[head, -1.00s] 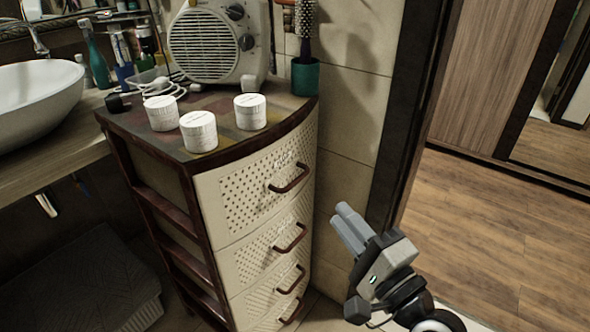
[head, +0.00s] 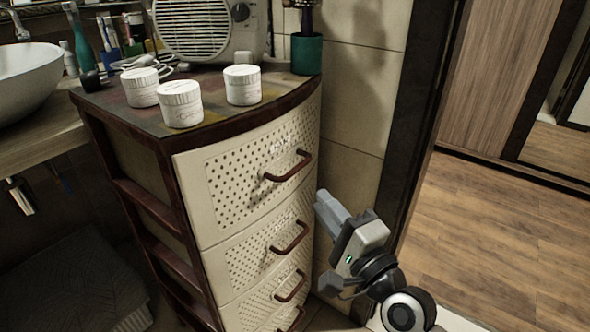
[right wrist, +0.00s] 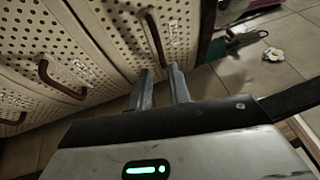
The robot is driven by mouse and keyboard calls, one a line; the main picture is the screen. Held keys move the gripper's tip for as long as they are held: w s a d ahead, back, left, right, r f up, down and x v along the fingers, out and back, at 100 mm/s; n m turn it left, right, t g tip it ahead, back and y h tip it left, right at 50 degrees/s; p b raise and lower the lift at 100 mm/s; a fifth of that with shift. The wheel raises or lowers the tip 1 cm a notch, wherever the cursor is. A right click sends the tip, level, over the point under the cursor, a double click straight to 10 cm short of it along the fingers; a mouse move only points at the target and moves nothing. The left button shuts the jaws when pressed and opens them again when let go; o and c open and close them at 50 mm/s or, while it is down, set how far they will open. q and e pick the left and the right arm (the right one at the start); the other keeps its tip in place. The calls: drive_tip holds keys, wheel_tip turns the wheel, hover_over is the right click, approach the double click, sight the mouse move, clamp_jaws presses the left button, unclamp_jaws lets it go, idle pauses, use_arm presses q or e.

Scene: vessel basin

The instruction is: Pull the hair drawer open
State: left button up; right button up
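A cabinet (head: 134,160) has several cream perforated drawer fronts with dark red handles. All drawers look shut. The top drawer (head: 225,190) has its handle (head: 288,166) at the upper right; the second drawer's handle (head: 290,237) is below. Small lettering on the fronts is too blurred to tell which is the hair drawer. My right gripper (head: 326,206) is just right of the cabinet front, apart from the handles. In the right wrist view its fingers (right wrist: 162,88) are apart with nothing between them, and a handle (right wrist: 156,40) lies just beyond the tips. My left gripper is not in view.
White jars (head: 180,103), a fan heater (head: 205,30) and a teal cup (head: 306,53) stand on the cabinet top. A sink counter (head: 45,135) is at left. A dark door frame (head: 415,110) stands close right of my gripper, with open wooden floor (head: 480,230) beyond.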

sight(295, 167)
drive_tip(key=x, duration=1)
drive_tip(key=shift+w+a+b, duration=0.15)
drive_tip(key=shift+w+b, duration=0.1)
drive_tip(key=shift+b, duration=0.1)
clamp_jaws()
